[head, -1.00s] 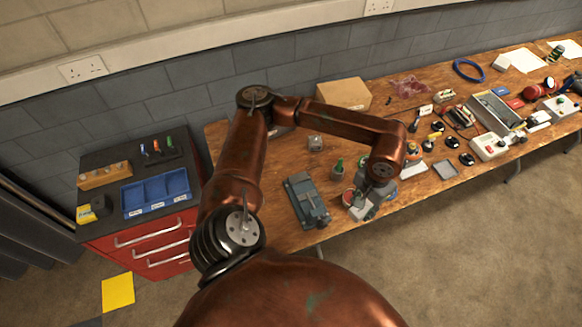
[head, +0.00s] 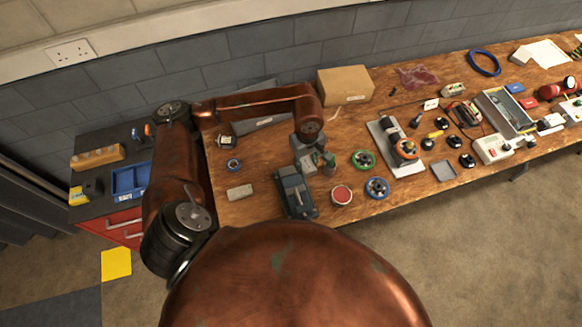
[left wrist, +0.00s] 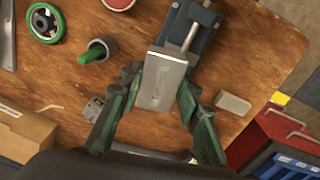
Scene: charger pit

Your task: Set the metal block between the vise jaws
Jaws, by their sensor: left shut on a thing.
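The metal block (left wrist: 165,80) is a smooth grey slab, held between the fingers of my left gripper (left wrist: 160,84) in the left wrist view. The gripper is shut on it. The grey-blue vise (head: 297,192) lies on the bench in the head view, with my left gripper (head: 310,155) above its far end. In the left wrist view the vise (left wrist: 193,32) shows beyond the block, with a bright screw rod. The block overlaps the vise's near part there and hides the jaw gap; I cannot tell its height above it. My right gripper is not in view.
A red-topped tin (head: 342,194) and a blue reel (head: 377,188) lie to the vise's right. A pale grey block (head: 240,191) lies to its left. A cardboard box (head: 345,85) stands behind.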

